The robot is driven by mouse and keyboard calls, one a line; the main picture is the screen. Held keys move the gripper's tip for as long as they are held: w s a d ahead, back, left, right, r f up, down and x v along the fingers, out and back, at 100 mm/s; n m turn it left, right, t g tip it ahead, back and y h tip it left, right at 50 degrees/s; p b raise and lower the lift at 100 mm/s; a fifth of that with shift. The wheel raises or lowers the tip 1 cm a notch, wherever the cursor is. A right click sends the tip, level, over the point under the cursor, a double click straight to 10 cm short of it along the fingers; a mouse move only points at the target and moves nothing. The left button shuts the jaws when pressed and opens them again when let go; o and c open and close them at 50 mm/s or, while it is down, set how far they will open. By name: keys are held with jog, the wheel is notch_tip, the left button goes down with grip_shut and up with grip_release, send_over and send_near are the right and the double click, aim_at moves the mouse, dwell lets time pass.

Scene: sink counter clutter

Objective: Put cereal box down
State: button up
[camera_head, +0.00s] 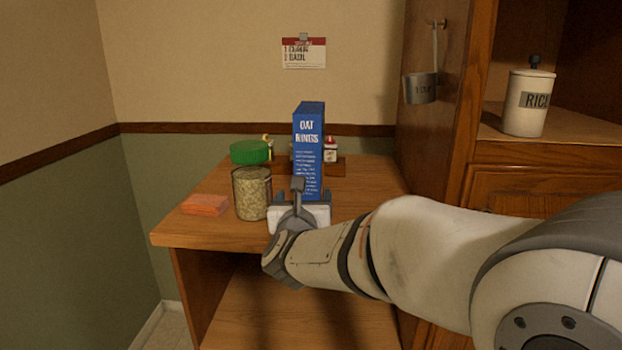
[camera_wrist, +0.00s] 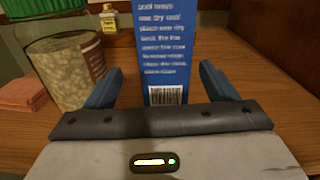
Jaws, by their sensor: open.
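The cereal box (camera_head: 308,150) is blue with white lettering reading "OAT RINGS". It stands upright on the wooden counter (camera_head: 220,233), and in the wrist view its lower part with a barcode (camera_wrist: 168,50) shows. My gripper (camera_wrist: 160,85) is open, with one blue-grey finger on each side of the box. A gap shows between the left finger and the box, and another at the right finger.
A jar (camera_head: 252,195) with a green lid (camera_head: 250,152) stands left of the box; an orange sponge-like block (camera_head: 205,204) lies farther left. Small bottles (camera_head: 330,150) stand behind. A tall wooden cabinet (camera_head: 437,140) bounds the right, holding a white canister (camera_head: 528,105). A metal cup (camera_head: 421,88) hangs there.

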jog(key=shift+w+f+m, duration=0.15)
jog(key=shift+w+m, duration=0.25)
jog(key=shift+w, duration=0.1)
jog(key=w, duration=0.4)
jog(key=w+d, duration=0.1)
jog(key=w, duration=0.2)
jog(key=shift+r, duration=0.3)
jog(key=shift+a, duration=0.1)
jog(key=shift+c, duration=0.2)
jog(key=shift+r, duration=0.1)
jog(key=c, duration=1.4)
